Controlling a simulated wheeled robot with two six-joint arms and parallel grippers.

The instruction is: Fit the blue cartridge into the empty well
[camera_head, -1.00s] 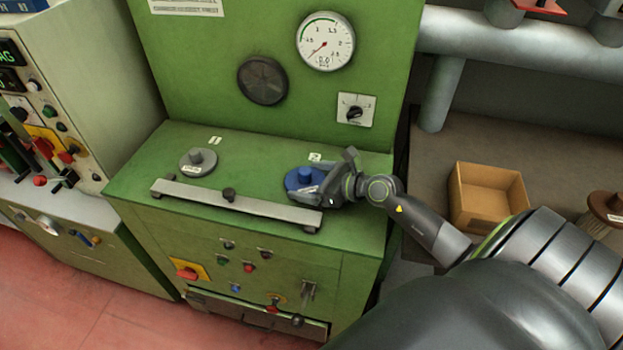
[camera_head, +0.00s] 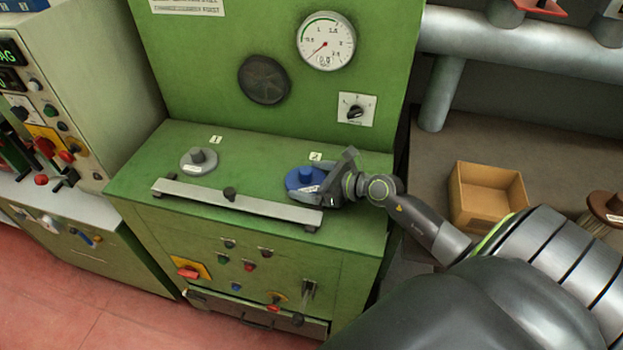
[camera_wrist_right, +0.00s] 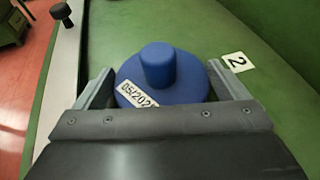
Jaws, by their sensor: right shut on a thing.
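The blue cartridge (camera_head: 298,180), a round disc with a knob on top, is at the right part of the green machine's top, just in front of the label 2. In the right wrist view the blue cartridge (camera_wrist_right: 182,92) is upright between the fingers, with a white date label on its near side. My right gripper (camera_head: 314,184) is shut on its disc from the right; it also shows in the wrist view (camera_wrist_right: 160,75). No open well shows; what lies under the blue cartridge is hidden. A grey cartridge (camera_head: 197,158) sits by label 1 on the left. My left gripper is out of view.
A grey bar (camera_head: 260,205) with a black knob (camera_head: 229,194) runs along the front of the machine top (camera_head: 245,165). The green panel with a gauge (camera_head: 326,41) rises behind. An open, empty cardboard box (camera_head: 487,197) stands at the right.

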